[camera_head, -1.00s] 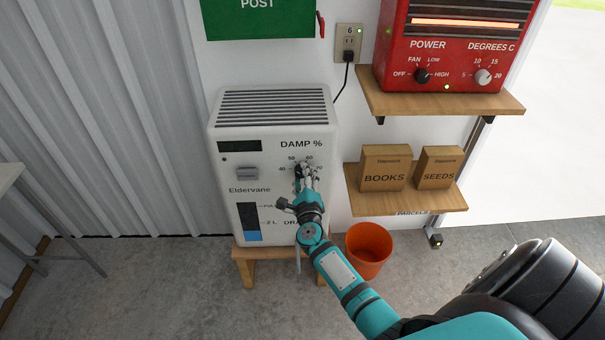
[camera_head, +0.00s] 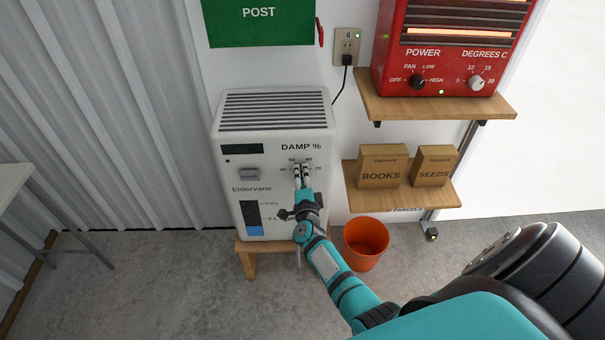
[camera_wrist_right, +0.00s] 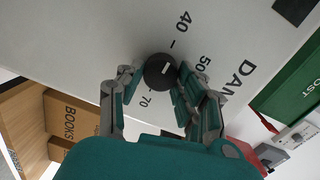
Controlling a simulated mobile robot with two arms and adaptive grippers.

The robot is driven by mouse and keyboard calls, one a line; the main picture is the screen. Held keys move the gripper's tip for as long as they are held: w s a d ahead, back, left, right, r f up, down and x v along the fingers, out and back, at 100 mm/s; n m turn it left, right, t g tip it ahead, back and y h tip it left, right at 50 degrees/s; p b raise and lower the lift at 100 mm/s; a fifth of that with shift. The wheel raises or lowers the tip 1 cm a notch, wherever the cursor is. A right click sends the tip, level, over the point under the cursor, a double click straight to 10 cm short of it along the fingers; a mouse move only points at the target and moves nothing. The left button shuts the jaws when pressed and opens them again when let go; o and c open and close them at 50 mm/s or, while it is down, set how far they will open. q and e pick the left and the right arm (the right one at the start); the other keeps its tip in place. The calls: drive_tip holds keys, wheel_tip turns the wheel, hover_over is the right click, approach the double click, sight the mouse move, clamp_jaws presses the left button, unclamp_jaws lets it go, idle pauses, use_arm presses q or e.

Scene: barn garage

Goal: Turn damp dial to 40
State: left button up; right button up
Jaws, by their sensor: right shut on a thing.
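The white dehumidifier (camera_head: 232,175) stands on a small wooden stand, its DAMP % scale at the upper right of its front. My right gripper (camera_head: 301,172) reaches up to the damp dial and is shut on it; fingers cover the dial in the head view. In the right wrist view the dark round dial (camera_wrist_right: 159,73) sits between the two fingers. Its white mark lies a little off centre, roughly on the side towards 50, though the exact reading is hard to tell. The 40, 50 and 70 labels show; 60 is hidden there. My left gripper is not in view.
A red heater (camera_head: 450,60) stands on the upper wooden shelf (camera_head: 440,108). BOOKS (camera_head: 381,168) and SEEDS (camera_head: 434,167) boxes sit on the lower shelf. An orange bucket (camera_head: 364,246) is on the floor right of the stand. A green POST box (camera_head: 260,25) hangs above.

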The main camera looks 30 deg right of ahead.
drive_tip(key=shift+n, duration=0.4)
drive_tip(key=o, duration=1.1)
drive_tip(key=shift+o, duration=0.2)
drive_tip(key=shift+a, duration=0.1)
drive_tip(key=v, duration=1.2)
